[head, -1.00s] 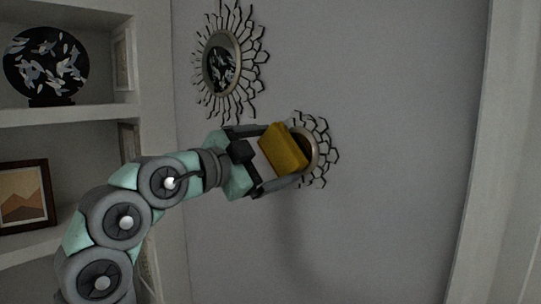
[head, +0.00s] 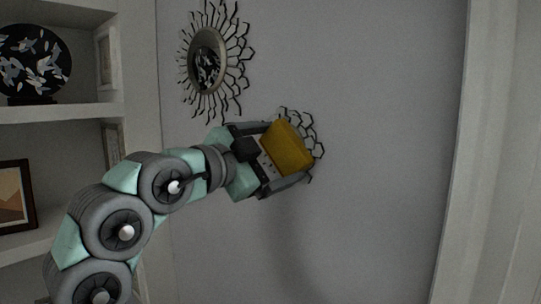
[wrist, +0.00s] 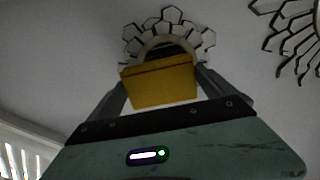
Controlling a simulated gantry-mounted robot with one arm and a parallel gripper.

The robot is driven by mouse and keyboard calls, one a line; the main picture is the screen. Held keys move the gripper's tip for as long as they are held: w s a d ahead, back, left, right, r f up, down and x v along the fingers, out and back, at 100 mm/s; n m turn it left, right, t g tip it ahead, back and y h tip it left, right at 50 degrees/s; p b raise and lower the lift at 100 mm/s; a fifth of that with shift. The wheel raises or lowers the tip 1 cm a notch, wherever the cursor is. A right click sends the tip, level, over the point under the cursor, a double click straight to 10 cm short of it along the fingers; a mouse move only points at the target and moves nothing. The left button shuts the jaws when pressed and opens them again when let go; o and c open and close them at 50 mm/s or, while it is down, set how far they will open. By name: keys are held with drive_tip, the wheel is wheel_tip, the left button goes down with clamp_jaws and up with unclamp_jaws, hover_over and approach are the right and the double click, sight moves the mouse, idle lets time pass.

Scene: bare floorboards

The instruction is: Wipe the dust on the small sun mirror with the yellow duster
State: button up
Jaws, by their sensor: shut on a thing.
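The small sun mirror hangs on the grey wall; in the head view only part of its dark wire frame (head: 312,130) shows, behind my gripper and the duster. In the wrist view its frame (wrist: 165,20) and the upper part of its round rim show above the duster. The yellow duster (head: 287,149) is a block held between my gripper's fingers; it also shows in the wrist view (wrist: 160,82). My gripper (head: 293,155) is shut on it, in front of the mirror. The mirror's glass is mostly hidden, and I cannot tell whether the duster touches it. No dust can be made out.
A larger sun mirror (head: 207,60) hangs up and to the left on the same wall. Shelves (head: 70,112) at the left hold a dark patterned round plate (head: 32,62) and a framed picture (head: 14,200). The wall to the right is bare up to a white upright (head: 455,150).

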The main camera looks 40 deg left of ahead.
drive_tip(key=shift+a, duration=2.05)
drive_tip(key=s+b, duration=0.1)
drive_tip(key=s, duration=0.5)
drive_tip(key=shift+b, duration=0.4)
drive_tip(key=s+b, duration=0.1)
drive_tip(key=s, duration=0.2)
